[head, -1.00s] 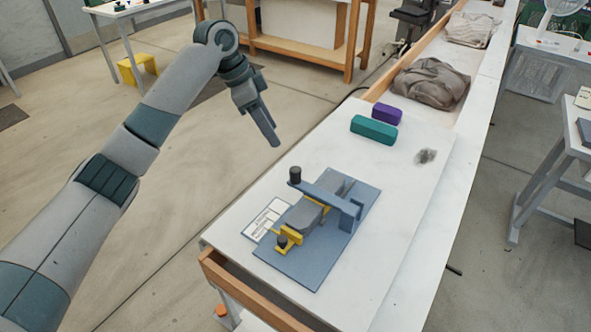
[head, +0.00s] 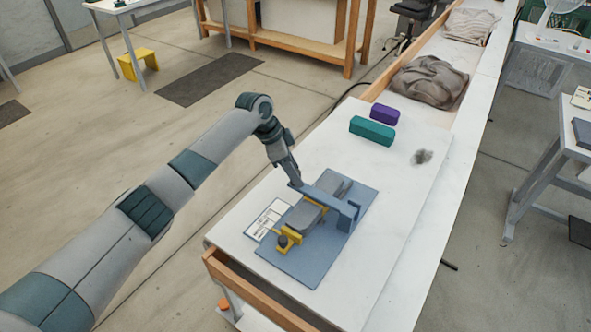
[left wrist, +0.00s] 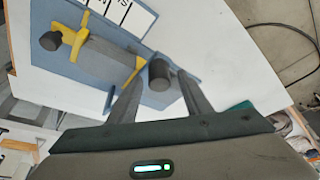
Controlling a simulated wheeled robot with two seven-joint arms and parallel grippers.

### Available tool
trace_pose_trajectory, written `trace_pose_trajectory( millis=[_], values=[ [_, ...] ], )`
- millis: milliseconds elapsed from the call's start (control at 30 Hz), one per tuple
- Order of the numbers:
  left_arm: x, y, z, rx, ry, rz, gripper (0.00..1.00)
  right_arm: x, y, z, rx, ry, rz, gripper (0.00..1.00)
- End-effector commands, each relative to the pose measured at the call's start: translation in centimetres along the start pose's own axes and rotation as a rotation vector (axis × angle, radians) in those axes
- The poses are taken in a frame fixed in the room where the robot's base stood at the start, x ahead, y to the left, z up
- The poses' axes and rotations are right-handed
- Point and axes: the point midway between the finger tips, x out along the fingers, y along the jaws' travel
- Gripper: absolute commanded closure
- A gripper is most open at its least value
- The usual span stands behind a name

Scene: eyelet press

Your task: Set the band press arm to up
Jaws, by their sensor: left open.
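The band press is a blue-grey base plate (head: 301,262) on the white table, with a grey block, yellow clamp parts (head: 287,240) and a blue press arm (head: 328,200) lying low across it. My left gripper (head: 295,178) is over the knob end of that arm and hides the knob in the head view. In the left wrist view, the dark knob (left wrist: 159,74) sits between the two open fingers of my left gripper (left wrist: 158,92). I cannot tell if the fingers touch it. My right gripper is out of view.
A printed card (head: 267,219) lies left of the press. A teal block (head: 372,130) and a purple block (head: 384,115) lie farther back on the table. Grey cloth (head: 430,80) lies beyond them. The table right of the press is clear.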

Motion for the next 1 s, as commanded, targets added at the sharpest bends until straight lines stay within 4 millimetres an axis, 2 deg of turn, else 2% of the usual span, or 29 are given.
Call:
trace_pose_trajectory(
  millis=[200, 467, 500, 667, 700, 1000],
  values=[
    [1.22, 0.03, 0.02, -0.001, -0.001, 0.0, 0.55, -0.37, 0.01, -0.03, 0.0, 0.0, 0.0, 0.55],
    [1.31, 0.03, 0.04, 0.0, -0.001, 0.0, 0.55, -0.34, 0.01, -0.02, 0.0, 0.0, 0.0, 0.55],
    [1.31, 0.03, 0.04, 0.0, -0.001, 0.0, 0.57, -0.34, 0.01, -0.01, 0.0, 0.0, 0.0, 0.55],
    [1.29, 0.02, 0.04, 0.0, -0.001, 0.0, 0.96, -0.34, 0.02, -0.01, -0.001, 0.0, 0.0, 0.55],
    [1.28, 0.02, 0.04, 0.0, -0.001, 0.0, 1.0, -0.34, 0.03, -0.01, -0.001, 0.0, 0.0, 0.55],
    [0.87, -0.53, 0.02, 0.005, -0.012, -0.013, 1.0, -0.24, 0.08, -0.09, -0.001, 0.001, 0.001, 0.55]
  ],
)
